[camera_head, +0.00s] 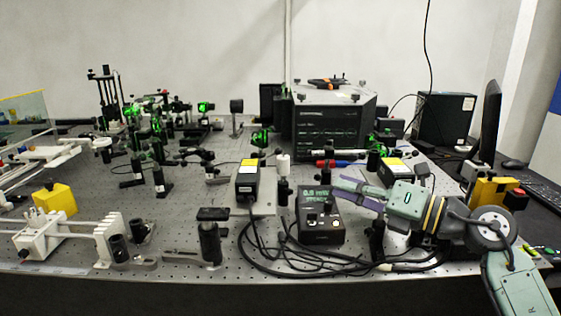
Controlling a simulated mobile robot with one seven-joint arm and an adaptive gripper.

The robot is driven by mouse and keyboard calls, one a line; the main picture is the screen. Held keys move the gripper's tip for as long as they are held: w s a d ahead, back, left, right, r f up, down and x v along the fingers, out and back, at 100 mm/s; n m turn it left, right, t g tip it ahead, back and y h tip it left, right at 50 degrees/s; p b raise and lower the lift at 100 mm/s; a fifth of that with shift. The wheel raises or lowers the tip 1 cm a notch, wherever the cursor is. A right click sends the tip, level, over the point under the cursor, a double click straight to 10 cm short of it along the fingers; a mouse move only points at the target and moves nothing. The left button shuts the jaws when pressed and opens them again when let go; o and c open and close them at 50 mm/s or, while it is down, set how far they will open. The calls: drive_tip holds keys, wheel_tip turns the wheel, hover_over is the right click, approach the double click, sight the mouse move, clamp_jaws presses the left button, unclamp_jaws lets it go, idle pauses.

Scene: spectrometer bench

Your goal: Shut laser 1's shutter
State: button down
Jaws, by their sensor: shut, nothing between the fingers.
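Two black box-shaped units with yellow and white labels stand on the optical bench, one left of centre (247,182) and one further right (397,170). I cannot tell which is laser 1, and I cannot make out a shutter on either. My gripper (338,190) is shut and empty, reaching in from the right. In the picture its fingertips lie just above and right of the control box; I cannot tell whether they touch anything.
The perforated bench (180,225) carries many posts and mounts, several lit green. Black cables (290,262) loop around the control box. A large dark instrument (328,122) stands behind. A white rail assembly (65,235) is at left, a monitor (486,128) at right.

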drive_tip(key=p+x, duration=0.5)
drive_tip(key=x, duration=1)
drive_tip(key=shift+w+a, duration=0.2)
drive_tip(key=shift+w, duration=0.05)
drive_tip(key=shift+s+d, duration=0.1)
drive_tip(key=shift+d, duration=0.05)
drive_tip(key=shift+a+b, duration=0.25)
drive_tip(key=shift+b, duration=0.1)
drive_tip(key=shift+r, duration=0.1)
drive_tip(key=shift+d, duration=0.15)
